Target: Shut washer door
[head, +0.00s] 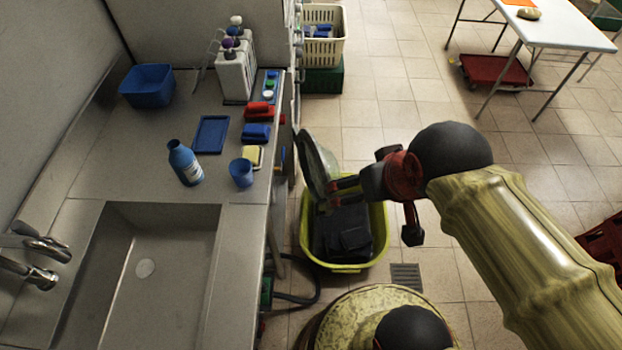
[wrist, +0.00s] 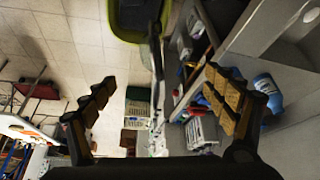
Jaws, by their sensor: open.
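The washer door (head: 318,160), a round glassy panel, stands swung out from the front of the counter in the head view. The washer body under the counter is hidden from above. My gripper (head: 334,192) is open, with its fingers close to the door's right side; I cannot tell if they touch it. In the wrist view my gripper (wrist: 158,92) has its padded fingers wide apart.
A yellow-green tub (head: 347,267) with dark contents stands on the floor below the door. The counter (head: 235,190) with a sink, bottles and a blue tray is at left. A cream crate (head: 323,50) stands beyond. Tiled floor is free at upper right, before a white table (head: 570,30).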

